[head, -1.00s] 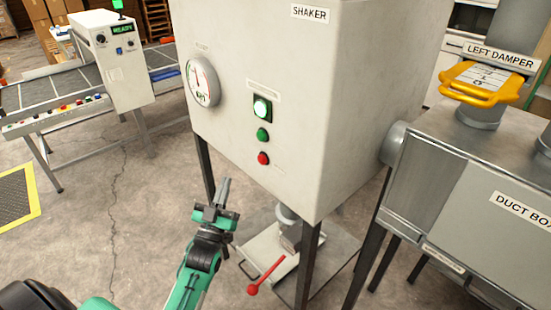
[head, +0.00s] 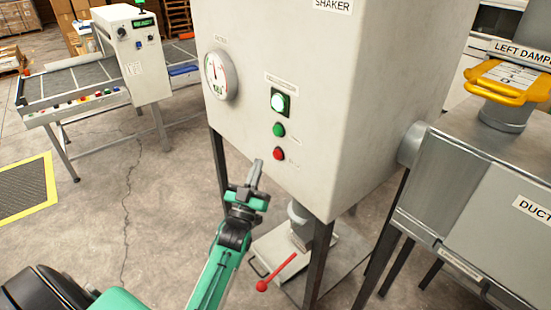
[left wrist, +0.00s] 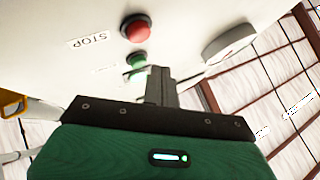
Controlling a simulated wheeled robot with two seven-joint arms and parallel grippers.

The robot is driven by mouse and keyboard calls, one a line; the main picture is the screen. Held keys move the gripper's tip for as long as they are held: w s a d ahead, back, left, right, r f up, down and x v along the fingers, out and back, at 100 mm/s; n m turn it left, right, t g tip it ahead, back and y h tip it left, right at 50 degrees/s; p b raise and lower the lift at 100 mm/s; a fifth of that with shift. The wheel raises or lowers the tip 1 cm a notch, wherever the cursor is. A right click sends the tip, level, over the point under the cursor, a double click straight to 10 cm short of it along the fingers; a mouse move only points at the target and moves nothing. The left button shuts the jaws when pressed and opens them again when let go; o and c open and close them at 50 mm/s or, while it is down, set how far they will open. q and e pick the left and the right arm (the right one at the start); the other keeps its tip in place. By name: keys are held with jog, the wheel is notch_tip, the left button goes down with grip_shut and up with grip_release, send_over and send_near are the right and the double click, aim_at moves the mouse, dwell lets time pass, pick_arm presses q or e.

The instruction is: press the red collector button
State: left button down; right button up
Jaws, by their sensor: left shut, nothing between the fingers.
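The red button (head: 279,153) is the lowest on the front of the white shaker cabinet (head: 380,70). A green button (head: 279,130) sits just above it, and a lit square green-white lamp (head: 280,101) is higher up. In the left wrist view the red button (left wrist: 136,28) shows beside a "STOP" label (left wrist: 88,40). My left gripper (head: 256,168) is shut and empty. In the head view its tip is a little left of and below the red button. In the left wrist view the fingers (left wrist: 160,72) overlap the green button's edge. Contact cannot be told. My right gripper is out of view.
A round gauge (head: 221,75) is at the cabinet's upper left. Below the cabinet are dark legs and a red-knobbed lever (head: 262,286). A duct box (head: 480,195) with a yellow damper handle (head: 505,82) stands right. A conveyor (head: 80,90) is at the left.

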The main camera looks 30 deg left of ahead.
aim_at(277, 155)
pick_arm(q)
jog(key=w, duration=0.1)
jog(key=w+d, duration=0.1)
jog(key=shift+w, duration=0.3)
dwell(0.5)
dwell(0.8)
dwell(0.6)
jog(key=shift+w+d+b, duration=0.2)
jog(key=shift+w+b, duration=0.1)
jog(key=shift+w, duration=0.05)
jog(key=shift+w+d, duration=0.15)
jog(key=shift+w, duration=0.3)
dwell(0.7)
jog(key=shift+s, duration=0.1)
jog(key=shift+s+a, duration=0.3)
jog(key=shift+s, duration=0.45)
